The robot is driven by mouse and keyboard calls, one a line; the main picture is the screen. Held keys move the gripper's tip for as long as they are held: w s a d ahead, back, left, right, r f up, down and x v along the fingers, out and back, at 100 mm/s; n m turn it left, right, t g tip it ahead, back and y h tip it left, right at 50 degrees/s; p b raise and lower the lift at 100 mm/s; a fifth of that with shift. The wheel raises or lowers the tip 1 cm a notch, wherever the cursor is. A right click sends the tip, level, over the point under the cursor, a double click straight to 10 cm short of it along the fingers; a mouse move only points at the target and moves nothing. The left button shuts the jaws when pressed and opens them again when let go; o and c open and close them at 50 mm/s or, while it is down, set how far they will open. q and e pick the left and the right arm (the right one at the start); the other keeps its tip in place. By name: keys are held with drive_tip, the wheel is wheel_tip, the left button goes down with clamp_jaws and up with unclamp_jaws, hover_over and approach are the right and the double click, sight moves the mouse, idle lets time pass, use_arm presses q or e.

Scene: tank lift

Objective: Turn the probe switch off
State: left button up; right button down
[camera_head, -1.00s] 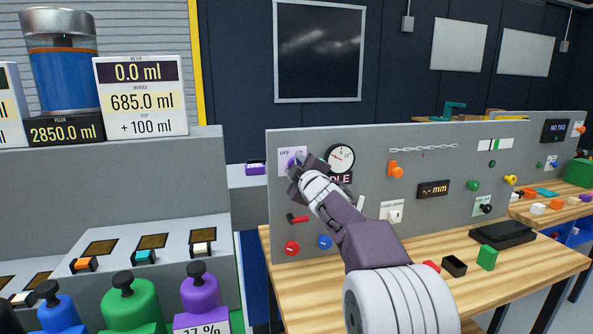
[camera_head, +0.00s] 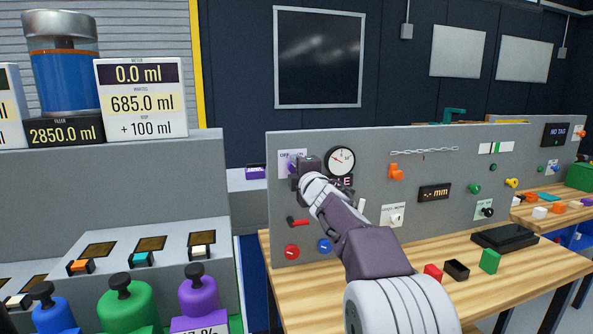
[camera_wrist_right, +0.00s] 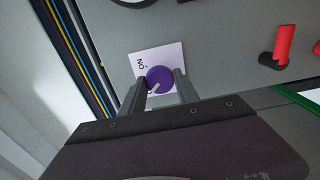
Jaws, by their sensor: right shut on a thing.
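The probe switch is a purple round knob (camera_wrist_right: 160,79) on a white OFF/ON label plate (camera_head: 287,157) at the upper left of the grey upright panel. In the right wrist view the knob sits between the two fingers of my right gripper (camera_wrist_right: 160,88), which is shut on it. A pale pointer mark shows on the knob, and "ON" is readable on the plate beside it; the rest of the lettering is partly hidden. In the head view my right gripper (camera_head: 300,172) covers most of the knob. My left gripper is not in view.
A round gauge (camera_head: 340,161) is just right of the gripper. A red lever (camera_head: 298,222), a red knob (camera_head: 291,252) and a blue knob (camera_head: 325,246) are below it. The wooden bench (camera_head: 400,290) carries small blocks and a black tray.

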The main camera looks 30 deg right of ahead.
drive_tip(key=shift+f, duration=0.1)
drive_tip(key=c, duration=0.9)
unclamp_jaws()
drive_tip(key=v, duration=0.9)
